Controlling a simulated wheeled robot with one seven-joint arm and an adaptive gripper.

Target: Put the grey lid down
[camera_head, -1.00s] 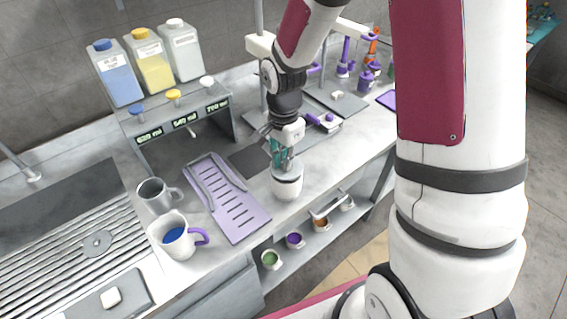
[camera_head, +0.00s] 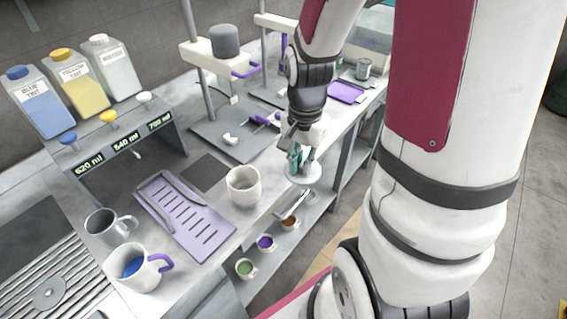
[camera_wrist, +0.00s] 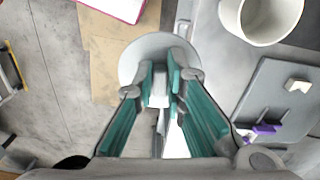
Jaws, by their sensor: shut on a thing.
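My gripper (camera_head: 299,160) is shut on the grey lid (camera_head: 304,177), a pale round disc, gripped near its middle. In the wrist view the lid (camera_wrist: 135,62) lies just beyond my gripper (camera_wrist: 160,85), partly hidden by the fingers. The lid is held in the air near the counter's front edge, right of the white pot (camera_head: 243,190). The pot stands upright and open on the counter, apart from the lid; its open mouth also shows in the wrist view (camera_wrist: 262,18).
A purple slotted tray (camera_head: 190,222), a grey mug (camera_head: 103,228) and a white mug with blue liquid (camera_head: 148,270) stand left of the pot. A grey stand plate (camera_head: 225,140) is behind. A lower shelf holds several small cups, one green (camera_head: 246,268).

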